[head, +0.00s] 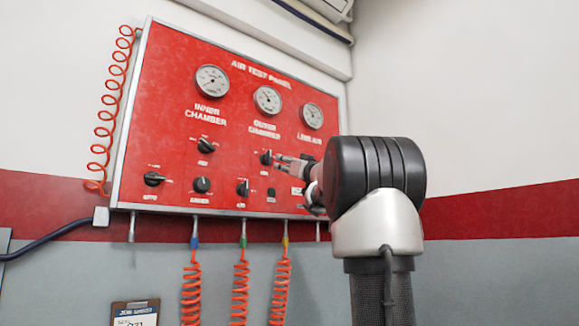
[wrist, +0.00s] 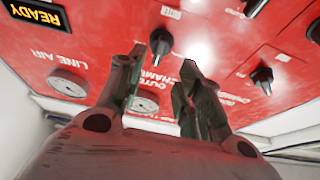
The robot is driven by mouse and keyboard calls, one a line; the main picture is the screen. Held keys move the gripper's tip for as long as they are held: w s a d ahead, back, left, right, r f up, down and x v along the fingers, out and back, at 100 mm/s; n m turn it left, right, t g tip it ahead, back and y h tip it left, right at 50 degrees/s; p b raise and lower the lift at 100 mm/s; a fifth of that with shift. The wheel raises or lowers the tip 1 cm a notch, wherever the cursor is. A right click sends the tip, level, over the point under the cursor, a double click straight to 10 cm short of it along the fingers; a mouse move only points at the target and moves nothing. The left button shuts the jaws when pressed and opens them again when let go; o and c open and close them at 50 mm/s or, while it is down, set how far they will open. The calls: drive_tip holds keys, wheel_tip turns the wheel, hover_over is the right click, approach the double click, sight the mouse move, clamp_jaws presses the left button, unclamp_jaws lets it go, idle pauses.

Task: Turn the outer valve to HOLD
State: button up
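The outer valve (head: 266,158) is a black knob on the red air test panel, below the OUTER CHAMBER gauge. In the wrist view, which is upside down, the outer valve (wrist: 160,42) shows ahead, in line with the gap between my fingertips. My gripper (head: 284,161) is just right of the knob in the head view, close to the panel. In the wrist view my gripper (wrist: 161,62) has its two fingers spread apart with nothing held. I cannot tell whether a finger touches the knob. The small position labels around it are too blurred to read.
The inner chamber valve (head: 206,146) is left of the outer one. A lower row has black knobs, including one (head: 243,188) below the outer valve. A READY display (wrist: 37,13) shows in the wrist view. Orange coiled hoses (head: 240,285) hang below the panel.

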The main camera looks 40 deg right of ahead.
drive_tip(key=v, duration=0.2)
drive_tip(key=shift+s+f, duration=0.15)
drive_tip(key=shift+s, duration=0.25)
